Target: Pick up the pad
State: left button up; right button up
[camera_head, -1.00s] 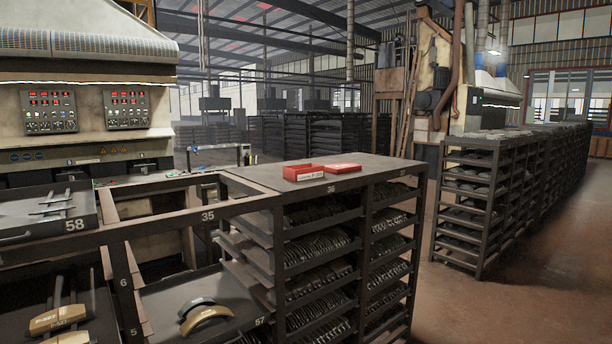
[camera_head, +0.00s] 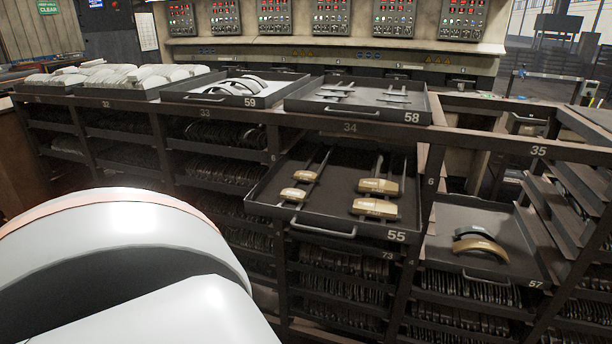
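Tan pads with handle-like rods lie in the pulled-out tray 55 (camera_head: 285,222) at the middle of the head view: two larger ones, a rear pad (camera_head: 379,186) and a front pad (camera_head: 374,208), and two smaller ones, a rear small pad (camera_head: 305,176) and a front small pad (camera_head: 293,194). Tray 57 (camera_head: 470,215) at the right holds a tan curved shoe (camera_head: 481,248) and a dark one. I cannot tell which piece is the pad meant. Neither gripper shows. A large white rounded part, probably mine, fills the lower left.
Tray 59 (camera_head: 205,97) holds white curved shoes, and tray 58 (camera_head: 300,102) holds grey rods. Several white shoes (camera_head: 130,74) lie at the far left. The dark rack (camera_head: 350,128) spans the view. Control panels (camera_head: 330,17) stand behind.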

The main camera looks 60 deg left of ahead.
aim_at(292, 194)
jog(key=k+u, duration=0.2)
jog(key=u, duration=1.55)
